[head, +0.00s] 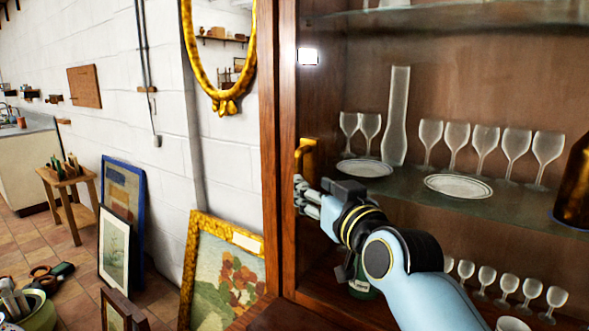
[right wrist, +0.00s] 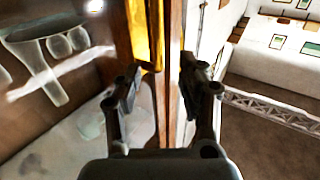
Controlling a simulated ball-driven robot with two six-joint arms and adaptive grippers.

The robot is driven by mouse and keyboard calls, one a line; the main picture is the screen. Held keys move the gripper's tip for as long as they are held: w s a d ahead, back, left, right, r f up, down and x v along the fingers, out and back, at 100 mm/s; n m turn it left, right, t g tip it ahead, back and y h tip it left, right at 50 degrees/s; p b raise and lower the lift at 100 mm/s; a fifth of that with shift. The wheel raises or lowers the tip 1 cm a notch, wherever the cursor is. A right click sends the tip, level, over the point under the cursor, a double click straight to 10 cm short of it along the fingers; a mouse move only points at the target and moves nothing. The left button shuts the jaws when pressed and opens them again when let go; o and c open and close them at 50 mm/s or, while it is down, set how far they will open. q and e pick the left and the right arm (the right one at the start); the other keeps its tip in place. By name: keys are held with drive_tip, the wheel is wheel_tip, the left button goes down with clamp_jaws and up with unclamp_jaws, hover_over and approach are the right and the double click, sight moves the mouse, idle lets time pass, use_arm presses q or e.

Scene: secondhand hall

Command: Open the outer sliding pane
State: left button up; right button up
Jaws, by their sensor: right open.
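The wooden display cabinet (head: 268,150) fills the right of the head view. A brass pull (head: 305,147) stands at its left side, beside the wooden upright; the clear pane itself is hard to make out. My right gripper (head: 302,190) is just below the pull, near the upright. In the right wrist view, the brass pull (right wrist: 145,35) rises ahead between the open fingers of my right gripper (right wrist: 160,75), with the wooden edge beside it. I cannot tell whether the fingers touch anything. My left gripper is not in view.
Glass shelves hold wine glasses (head: 485,145), plates (head: 458,187), a tall vase (head: 397,115) and a brown bottle (head: 573,190). Framed pictures (head: 225,270) lean on the wall left of the cabinet. A gold-framed mirror (head: 222,104) hangs above them.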

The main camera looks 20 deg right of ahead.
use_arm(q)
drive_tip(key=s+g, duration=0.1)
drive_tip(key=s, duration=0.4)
use_arm(e)
drive_tip(key=w, duration=0.4)
drive_tip(key=p, duration=0.1)
hover_over(298, 212)
drive_tip(key=shift+w+d, duration=0.2)
drive_tip(key=shift+w, duration=0.1)
drive_tip(key=shift+w+f, duration=0.15)
drive_tip(key=shift+c, duration=1.4)
drive_tip(key=c, duration=0.5)
clamp_jaws()
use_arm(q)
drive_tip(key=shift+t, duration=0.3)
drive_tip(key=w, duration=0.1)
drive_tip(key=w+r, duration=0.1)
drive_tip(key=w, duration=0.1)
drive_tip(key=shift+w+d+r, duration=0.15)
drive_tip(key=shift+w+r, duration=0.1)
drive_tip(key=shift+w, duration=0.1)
use_arm(e)
drive_tip(key=shift+w+f, duration=0.1)
